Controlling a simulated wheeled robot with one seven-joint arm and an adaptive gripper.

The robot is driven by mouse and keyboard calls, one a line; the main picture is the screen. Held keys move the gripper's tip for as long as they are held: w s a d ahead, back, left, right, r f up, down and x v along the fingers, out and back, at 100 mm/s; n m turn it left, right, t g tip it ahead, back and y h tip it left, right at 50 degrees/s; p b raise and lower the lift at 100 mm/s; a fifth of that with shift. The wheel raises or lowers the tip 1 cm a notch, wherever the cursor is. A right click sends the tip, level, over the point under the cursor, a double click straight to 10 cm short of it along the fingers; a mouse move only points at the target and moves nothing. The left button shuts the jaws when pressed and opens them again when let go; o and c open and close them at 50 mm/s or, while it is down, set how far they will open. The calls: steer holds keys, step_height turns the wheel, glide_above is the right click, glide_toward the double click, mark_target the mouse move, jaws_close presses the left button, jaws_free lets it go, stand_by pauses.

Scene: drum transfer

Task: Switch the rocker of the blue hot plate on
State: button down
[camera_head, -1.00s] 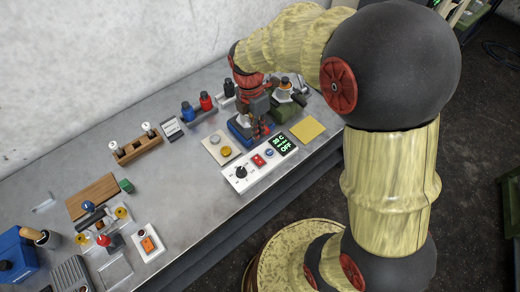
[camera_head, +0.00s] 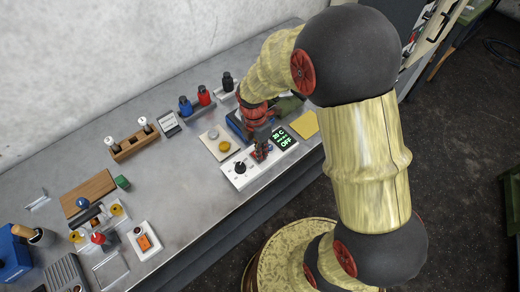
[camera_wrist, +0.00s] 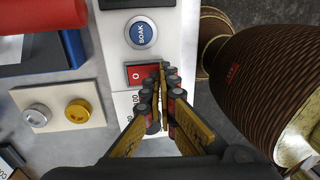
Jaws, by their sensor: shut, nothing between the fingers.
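The blue hot plate (camera_head: 236,124) stands on the bench, partly hidden by my arm; its blue edge also shows in the wrist view (camera_wrist: 62,66). A white control panel (camera_head: 235,181) lies along its front side. The red rocker (camera_wrist: 138,76), marked O, is on this panel, beside the round blue SOAK button (camera_wrist: 141,33). My gripper (camera_wrist: 162,70) is shut and empty. Its fingertips are at the rocker's right edge in the wrist view; I cannot tell whether they touch it. In the head view my gripper (camera_head: 262,151) covers the rocker. The green display (camera_head: 285,138) reads OFF.
A black knob (camera_head: 240,167) is on the panel. A plate with grey and yellow buttons (camera_head: 215,144) lies beside it. A yellow pad (camera_head: 305,124) is to the right. Small bottles (camera_head: 204,96) stand behind. Bare bench (camera_head: 185,190) lies to the left.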

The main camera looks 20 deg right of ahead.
stand_by(0.3)
steer(key=shift+s+f+t+b, duration=0.25)
steer(key=shift+f+t+b, duration=0.15)
steer(key=shift+f+t, duration=0.1)
steer(key=shift+r, duration=0.1)
steer(key=shift+w+r, duration=0.1)
steer(key=shift+w, duration=0.1)
steer(key=shift+w+a+r+p, duration=0.2)
steer(key=shift+w+p, duration=0.2)
steer(key=shift+w, duration=0.2)
